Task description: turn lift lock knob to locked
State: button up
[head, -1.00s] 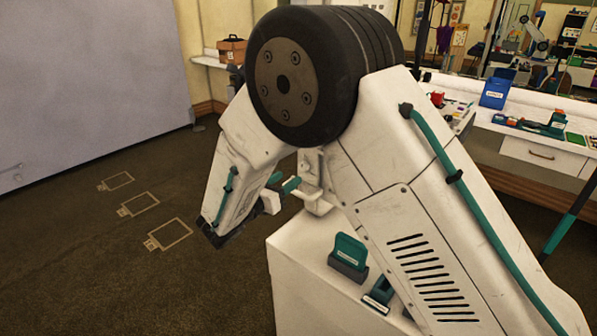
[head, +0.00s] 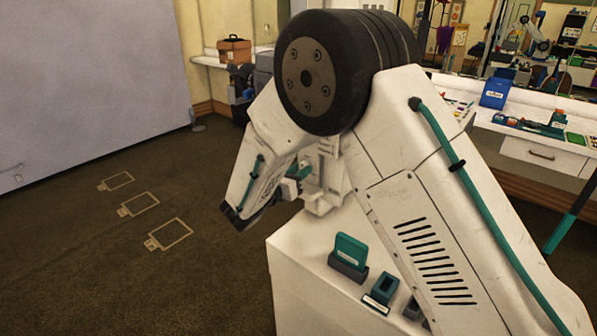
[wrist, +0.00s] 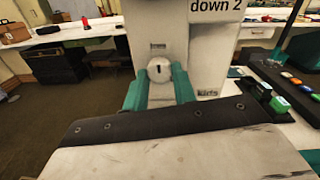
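The lift lock knob (wrist: 159,70) is a small pale round knob with a short dark upright mark, on the front of a white post (wrist: 200,50) in the wrist view. A plate above it reads "down 2". My gripper (wrist: 160,86) is open, its teal fingers standing left and right of the knob with gaps between. I cannot tell whether the fingertips reach past its face. In the head view my gripper (head: 298,181) is beside the white post (head: 322,195), partly behind my arm, and the knob is hidden.
A white cabinet (head: 300,265) under the post carries a teal-and-grey block (head: 350,252) and other small items. A workbench (head: 545,145) with tools stands at the right. Open floor (head: 110,265) with taped outlines lies at the left.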

jog(key=shift+m, duration=0.4)
jog(key=m, duration=0.3)
jog(key=shift+m, duration=0.4)
jog(key=m, duration=0.4)
jog(key=shift+m, duration=0.3)
jog(key=m, duration=0.4)
jog(key=shift+w+m+h, duration=0.1)
jog(key=shift+m+h, duration=0.2)
jog(key=m, duration=0.4)
jog(key=shift+m, duration=0.4)
jog(key=o, duration=1)
jog(key=shift+a, duration=0.1)
